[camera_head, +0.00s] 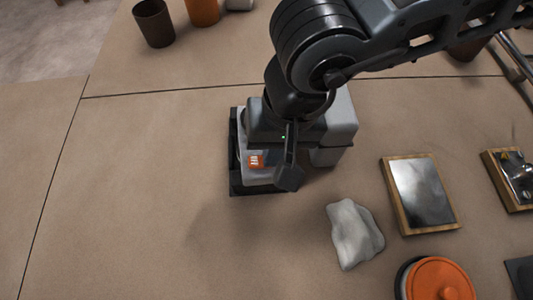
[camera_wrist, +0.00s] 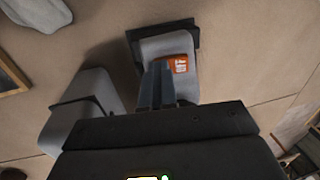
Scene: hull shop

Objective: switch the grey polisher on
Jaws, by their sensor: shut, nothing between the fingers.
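The grey polisher (camera_head: 342,125) stands on the bench on a dark base (camera_head: 236,172), partly hidden behind my arm. Its grey body also shows in the wrist view (camera_wrist: 85,112). An orange switch (camera_head: 256,161) with white marks sits on its light grey front part, and shows in the wrist view (camera_wrist: 180,64). My gripper (camera_head: 288,178) is shut and empty. In the wrist view its fingertips (camera_wrist: 157,68) are just left of the switch, over the grey front part. I cannot tell whether they touch it, nor whether the switch is on.
A crumpled grey cloth (camera_head: 353,235), a wood-framed metal plate (camera_head: 422,195) and an orange-lidded round container (camera_head: 440,279) lie to the right. Another wooden board (camera_head: 495,170) is at the right edge. Brown (camera_head: 153,24) and orange (camera_head: 203,9) cups stand at the back. The left bench is clear.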

